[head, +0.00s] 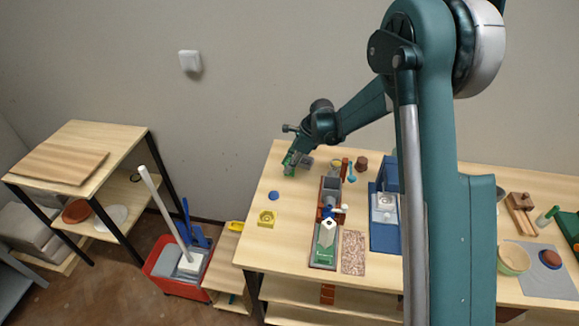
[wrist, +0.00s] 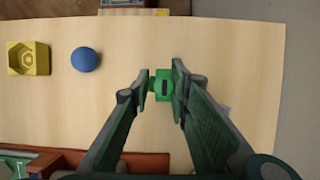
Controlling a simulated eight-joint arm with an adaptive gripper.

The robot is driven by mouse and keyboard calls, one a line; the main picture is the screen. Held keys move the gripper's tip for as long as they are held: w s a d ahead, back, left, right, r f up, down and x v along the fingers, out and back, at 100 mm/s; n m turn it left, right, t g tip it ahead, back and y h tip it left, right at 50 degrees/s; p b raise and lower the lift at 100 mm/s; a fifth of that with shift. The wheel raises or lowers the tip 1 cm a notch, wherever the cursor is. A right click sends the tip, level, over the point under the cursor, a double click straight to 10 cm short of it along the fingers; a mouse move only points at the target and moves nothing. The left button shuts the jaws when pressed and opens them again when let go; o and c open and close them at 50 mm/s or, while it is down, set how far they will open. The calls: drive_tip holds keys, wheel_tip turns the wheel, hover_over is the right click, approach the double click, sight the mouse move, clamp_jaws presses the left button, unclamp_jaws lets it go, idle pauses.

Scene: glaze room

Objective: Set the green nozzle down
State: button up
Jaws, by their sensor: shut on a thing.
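The green nozzle (wrist: 164,84) is between the two fingertips of my gripper (wrist: 163,80) in the wrist view, with a dark slot on its face. My gripper is shut on it. In the head view my gripper (head: 290,168) is low at the far left part of the wooden table (head: 258,243), and the nozzle shows as a small green bit at its tip. I cannot tell whether the nozzle touches the table top.
A blue round thing (wrist: 86,60) and a yellow block with a hexagonal recess (wrist: 29,58) lie left of the nozzle in the wrist view. A long assembly with a grey bin (head: 331,188) stands right of my gripper. Bare table surrounds the nozzle.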

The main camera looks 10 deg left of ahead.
drive_tip(key=shift+f, duration=0.35)
drive_tip(key=o, duration=0.9)
drive_tip(key=shift+r, duration=0.25)
drive_tip(key=v, duration=1.2)
drive_tip(key=shift+d, duration=0.1)
idle(0.4)
